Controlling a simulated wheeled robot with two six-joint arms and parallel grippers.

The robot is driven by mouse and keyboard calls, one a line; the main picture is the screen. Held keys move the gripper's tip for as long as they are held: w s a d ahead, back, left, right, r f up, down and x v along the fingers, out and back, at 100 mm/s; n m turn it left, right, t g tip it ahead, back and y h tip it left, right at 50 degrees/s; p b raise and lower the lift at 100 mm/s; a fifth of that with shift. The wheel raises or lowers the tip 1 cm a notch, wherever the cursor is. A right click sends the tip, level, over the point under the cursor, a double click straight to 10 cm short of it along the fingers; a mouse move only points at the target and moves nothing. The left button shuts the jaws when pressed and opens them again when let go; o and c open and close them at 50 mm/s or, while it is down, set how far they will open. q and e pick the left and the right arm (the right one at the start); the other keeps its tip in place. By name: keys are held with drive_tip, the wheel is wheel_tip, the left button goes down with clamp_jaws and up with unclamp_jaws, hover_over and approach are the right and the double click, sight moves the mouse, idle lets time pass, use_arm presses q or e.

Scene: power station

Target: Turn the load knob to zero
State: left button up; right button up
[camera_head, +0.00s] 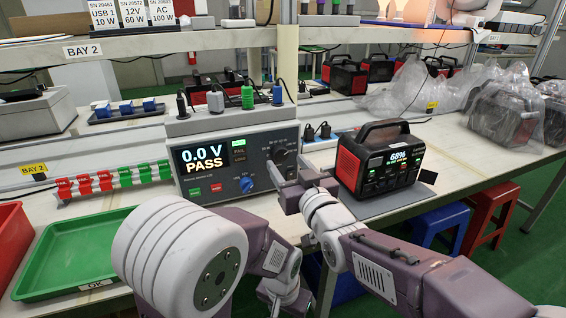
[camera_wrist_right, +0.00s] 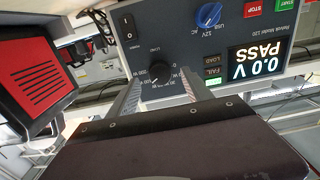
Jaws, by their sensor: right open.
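The load knob is a black round dial on the grey tester (camera_head: 236,160). In the right wrist view the load knob (camera_wrist_right: 161,71) shows with a white number scale around it, and the panel appears upside down. A pale pointer mark seems to lie on its lower side; I cannot read its exact setting. The tester display (camera_head: 202,159) reads 0.0 V and PASS. My right gripper (camera_head: 291,178) is in front of the tester's right side. In the wrist view its two fingers stand open on either side of the knob; contact cannot be told.
A blue selector knob (camera_head: 246,184) sits left of the load knob. A green tray (camera_head: 68,254) and red and green tags (camera_head: 105,181) are at left. A shelf (camera_head: 215,40) runs above.

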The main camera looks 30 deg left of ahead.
sight(281, 157)
drive_tip(key=shift+x, duration=1.6)
clamp_jaws()
